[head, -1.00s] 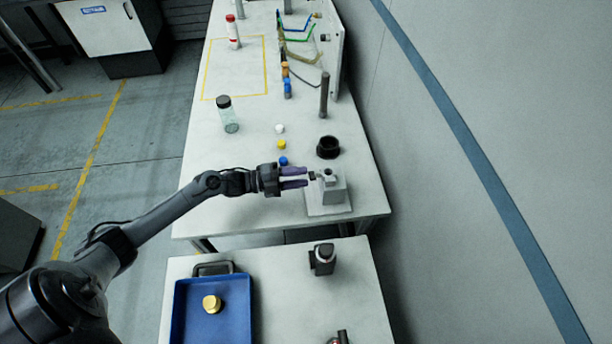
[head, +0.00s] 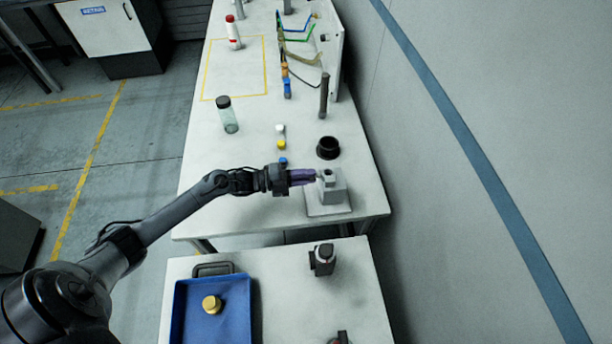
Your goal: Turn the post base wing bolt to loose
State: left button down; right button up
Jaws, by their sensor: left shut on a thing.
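The grey post base (head: 329,195) stands near the front right corner of the far table, a block on a flat plate. Its wing bolt sits on the block's left side and is now hidden between my fingers. My left gripper (head: 312,177) comes in level from the left and is shut on the wing bolt, its purple fingertips close against the block. I cannot tell the bolt's turn angle. My right gripper is not in view.
A black ring (head: 328,148) stands just behind the post base, with a dark upright post (head: 324,96) farther back. Small white, yellow and blue caps lie left of the ring. A blue tray (head: 212,330) is on the near table.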

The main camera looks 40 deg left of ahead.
pick_arm(q)
jog(key=shift+n, duration=0.4)
jog(key=shift+n+p, duration=2.45)
jog(key=shift+n, duration=4.15)
jog(key=c, duration=1.2)
grip_release()
jog(key=shift+s+a, duration=0.1)
jog(key=shift+s, duration=0.05)
